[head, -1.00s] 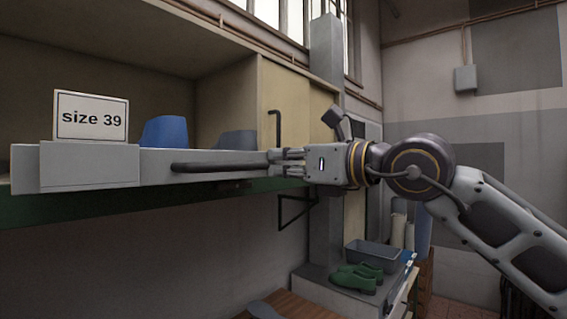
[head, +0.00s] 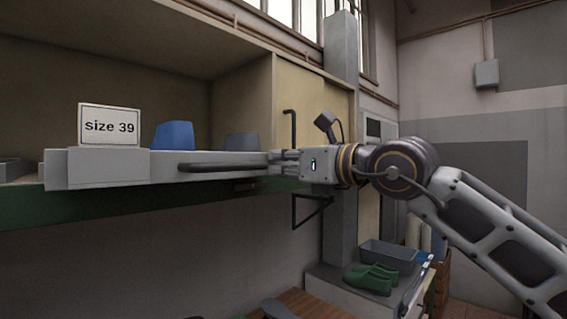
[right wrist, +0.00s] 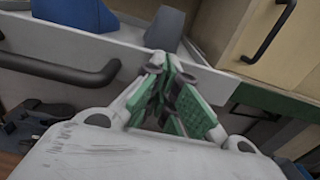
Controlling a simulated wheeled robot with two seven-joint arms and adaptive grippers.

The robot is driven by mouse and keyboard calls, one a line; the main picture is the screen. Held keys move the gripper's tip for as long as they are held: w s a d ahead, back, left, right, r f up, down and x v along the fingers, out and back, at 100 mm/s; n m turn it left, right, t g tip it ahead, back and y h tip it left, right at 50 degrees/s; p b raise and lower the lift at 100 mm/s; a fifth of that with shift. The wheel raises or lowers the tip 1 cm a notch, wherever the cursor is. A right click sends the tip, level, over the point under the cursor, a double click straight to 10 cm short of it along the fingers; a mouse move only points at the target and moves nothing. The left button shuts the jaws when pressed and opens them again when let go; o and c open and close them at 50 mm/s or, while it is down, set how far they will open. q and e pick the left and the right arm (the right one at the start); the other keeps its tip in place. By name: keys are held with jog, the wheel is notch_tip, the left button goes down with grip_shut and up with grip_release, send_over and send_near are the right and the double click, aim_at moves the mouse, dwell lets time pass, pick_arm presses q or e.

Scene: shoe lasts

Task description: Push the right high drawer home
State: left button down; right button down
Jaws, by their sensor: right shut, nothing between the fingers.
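The high drawer (head: 225,160) is a long pale-grey drawer with a dark bar handle (head: 220,168). It stands out from the wooden cabinet at left. A blue last (head: 174,136) and a grey last (head: 241,142) show above its front. In the right wrist view, the drawer front (right wrist: 100,46) and handle (right wrist: 60,68) cross the upper part. My right gripper (head: 275,162) is shut and empty, its fingertips (right wrist: 158,65) against or very close to the drawer front, just right of the handle; exact contact is unclear. My left gripper is not in view.
A "size 39" sign (head: 109,125) stands at the drawer's left. A closed cabinet door with a dark handle (head: 290,128) is behind my gripper. Below are green shoes (head: 370,278) and a grey bin (head: 388,254) on a stand. A green rail (head: 120,198) runs under the drawer.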

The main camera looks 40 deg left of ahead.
aim_at(272, 162)
jog(key=shift+a, duration=0.2)
jog(key=shift+w+a+p, duration=0.15)
jog(key=shift+a+p, duration=0.35)
jog(key=shift+a, duration=1.95)
jog(key=shift+w+a+p, duration=0.2)
jog(key=shift+a+p, duration=0.7)
jog(key=shift+a, duration=1.05)
